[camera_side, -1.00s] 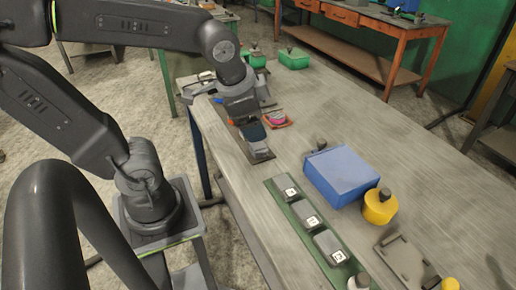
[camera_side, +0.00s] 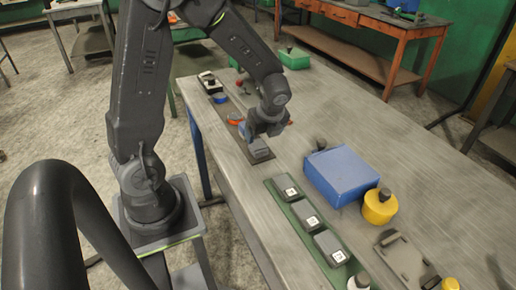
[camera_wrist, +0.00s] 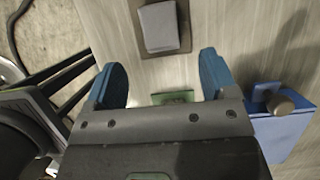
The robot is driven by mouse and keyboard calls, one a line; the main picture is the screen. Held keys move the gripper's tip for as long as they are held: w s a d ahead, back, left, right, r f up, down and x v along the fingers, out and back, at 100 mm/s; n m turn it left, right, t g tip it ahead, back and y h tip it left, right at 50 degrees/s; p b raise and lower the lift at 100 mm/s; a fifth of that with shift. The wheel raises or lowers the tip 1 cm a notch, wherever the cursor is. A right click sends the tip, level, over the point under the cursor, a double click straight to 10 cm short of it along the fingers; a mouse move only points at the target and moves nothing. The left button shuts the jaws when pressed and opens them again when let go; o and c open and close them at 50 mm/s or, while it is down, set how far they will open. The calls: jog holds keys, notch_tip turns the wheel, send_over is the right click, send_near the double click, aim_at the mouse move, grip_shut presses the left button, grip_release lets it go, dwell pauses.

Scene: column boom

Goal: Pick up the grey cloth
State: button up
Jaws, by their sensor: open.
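The grey cloth (camera_side: 259,149) looks like a small folded pad lying on the near end of a dark strip on the bench. In the wrist view the cloth (camera_wrist: 159,26) is at the top centre, on its darker base. My gripper (camera_side: 262,131) is low over the bench, just behind and above the cloth in the side view and partly hiding it. In the wrist view my gripper (camera_wrist: 163,75) has its two blue fingers wide apart with nothing between them. The cloth lies beyond the fingertips there; I cannot tell the exact height gap.
A green strip (camera_side: 268,183) with several grey labelled blocks lies in front of the cloth. A blue box (camera_side: 343,176) with a dark knob and a yellow round container (camera_side: 380,208) stand to the right. A red-orange item (camera_side: 235,119) lies behind on the dark strip.

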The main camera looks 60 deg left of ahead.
aim_at(259, 145)
jog(key=shift+x, duration=3.9)
jog(key=c, duration=1)
